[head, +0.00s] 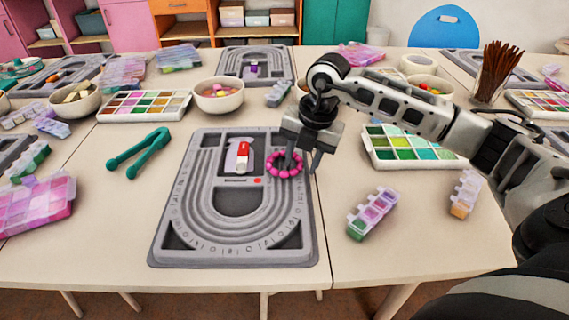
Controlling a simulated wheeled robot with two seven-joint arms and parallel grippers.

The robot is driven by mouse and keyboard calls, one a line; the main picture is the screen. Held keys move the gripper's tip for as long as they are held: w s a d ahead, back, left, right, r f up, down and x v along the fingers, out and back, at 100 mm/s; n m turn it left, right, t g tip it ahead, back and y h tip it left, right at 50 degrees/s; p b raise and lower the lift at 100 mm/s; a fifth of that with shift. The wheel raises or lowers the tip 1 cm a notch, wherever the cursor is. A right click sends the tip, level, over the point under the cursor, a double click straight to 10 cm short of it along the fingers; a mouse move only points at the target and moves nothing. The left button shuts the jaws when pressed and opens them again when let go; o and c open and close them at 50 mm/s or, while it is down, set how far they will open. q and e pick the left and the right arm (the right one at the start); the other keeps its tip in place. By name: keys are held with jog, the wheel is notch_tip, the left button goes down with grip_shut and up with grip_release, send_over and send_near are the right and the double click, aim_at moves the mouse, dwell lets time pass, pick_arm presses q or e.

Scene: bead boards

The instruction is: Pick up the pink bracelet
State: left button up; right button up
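The pink bracelet (285,175), a ring of round beads, lies on the right part of the near grey bead board (165,254). My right gripper (303,166) points down over the bracelet's right side. Its fingers are apart: one reaches down at the ring's opening, the other is just outside its right edge. I cannot tell whether either finger touches the beads. My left gripper is not in view.
A red and white item (242,154) sits in the same board. Teal tweezers (139,152) lie to the left. A paint-like palette (411,160) and a small bead box (372,212) are on the right.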

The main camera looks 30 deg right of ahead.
grip_shut()
jog(key=shift+r, duration=0.15)
